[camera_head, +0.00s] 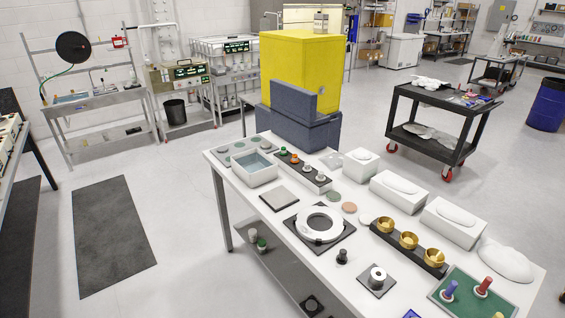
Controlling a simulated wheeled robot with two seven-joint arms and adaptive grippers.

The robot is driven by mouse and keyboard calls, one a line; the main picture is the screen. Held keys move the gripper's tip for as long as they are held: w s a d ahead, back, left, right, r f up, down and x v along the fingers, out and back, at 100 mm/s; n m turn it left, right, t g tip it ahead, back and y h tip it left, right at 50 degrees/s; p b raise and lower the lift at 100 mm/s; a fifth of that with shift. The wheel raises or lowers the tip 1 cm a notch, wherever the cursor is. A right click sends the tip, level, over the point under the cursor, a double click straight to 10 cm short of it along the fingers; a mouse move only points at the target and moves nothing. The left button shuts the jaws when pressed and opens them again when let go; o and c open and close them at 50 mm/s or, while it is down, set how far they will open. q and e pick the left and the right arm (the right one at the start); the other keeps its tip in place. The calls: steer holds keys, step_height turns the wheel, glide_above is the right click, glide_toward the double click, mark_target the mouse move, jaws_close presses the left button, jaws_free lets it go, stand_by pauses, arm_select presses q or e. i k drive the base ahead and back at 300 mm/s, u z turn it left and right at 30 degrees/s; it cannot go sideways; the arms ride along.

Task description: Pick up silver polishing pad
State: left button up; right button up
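Neither of my grippers is in the head view. A white worktable (215,162) stands in front of me with many small parts on it. I cannot tell for sure which is the silver polishing pad. A dark rail (301,172) near the far left bears several small knobbed pieces: a green one (283,150), an orange one (294,158) and pale grey ones (320,177). Flat round discs lie loose near the middle: a grey-green one (334,196), a tan one (349,207) and a whitish one (367,218).
A white ring on a dark square plate (319,224) sits mid-table. Gold cups (408,240) stand in a black holder, with white boxes (398,192) behind. A green tray (466,299) holds red and blue handled pieces. A yellow cabinet (300,70) stands beyond the table.

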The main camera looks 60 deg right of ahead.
mark_target(306, 168)
steer(key=i, duration=1.7)
steer(key=z, duration=1.5)
